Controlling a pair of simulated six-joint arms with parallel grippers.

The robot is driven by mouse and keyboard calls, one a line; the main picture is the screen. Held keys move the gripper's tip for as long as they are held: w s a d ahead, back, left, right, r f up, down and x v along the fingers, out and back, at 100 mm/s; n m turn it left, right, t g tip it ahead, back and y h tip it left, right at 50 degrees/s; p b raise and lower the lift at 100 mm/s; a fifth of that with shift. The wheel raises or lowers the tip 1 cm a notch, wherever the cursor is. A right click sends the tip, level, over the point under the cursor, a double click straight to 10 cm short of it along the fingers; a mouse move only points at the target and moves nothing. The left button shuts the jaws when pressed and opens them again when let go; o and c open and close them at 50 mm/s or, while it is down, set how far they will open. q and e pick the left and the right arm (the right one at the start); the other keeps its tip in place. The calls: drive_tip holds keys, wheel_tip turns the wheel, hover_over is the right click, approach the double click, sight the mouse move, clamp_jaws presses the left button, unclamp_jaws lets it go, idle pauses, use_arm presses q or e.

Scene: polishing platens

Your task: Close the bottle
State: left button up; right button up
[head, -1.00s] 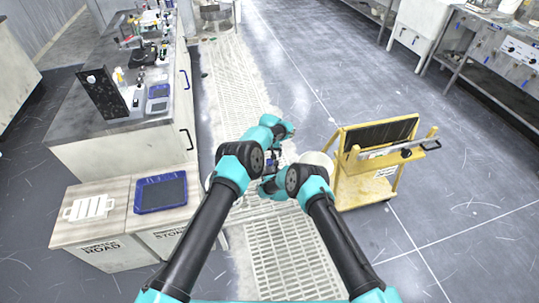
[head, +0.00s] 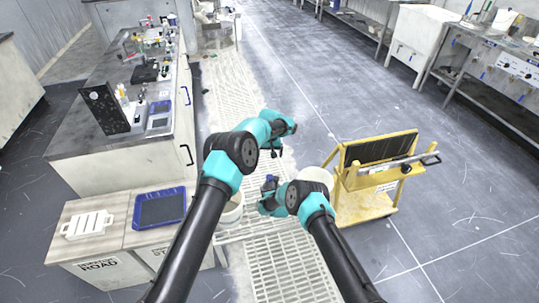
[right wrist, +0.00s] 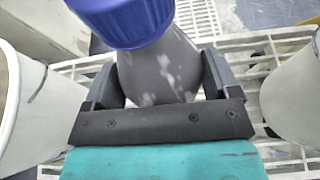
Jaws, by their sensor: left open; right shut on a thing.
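A grey bottle (right wrist: 160,72) with a wide blue cap (right wrist: 125,18) fills the middle of the right wrist view. The cap sits over the bottle's top; I cannot tell how tight it is. My right gripper (right wrist: 160,88) is shut on the bottle's body, one black finger on each side. In the head view the cap is a small dark blue spot (head: 270,180) beside my right wrist. My left gripper (head: 275,149) is open and empty, higher in the picture and apart from the bottle. Its fingers are small and dark there.
A white bucket (head: 315,178) stands right of my right gripper and another (head: 232,210) to its left. A yellow cart (head: 365,205) stands at right. A workbench (head: 115,150) and low cabinets with a blue tray (head: 160,208) are at left. Pale floor grating (head: 275,270) lies below.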

drive_tip(key=o, duration=1.6)
drive_tip(key=shift+s, duration=0.1)
drive_tip(key=v, duration=1.7)
drive_tip(key=shift+r, duration=0.2)
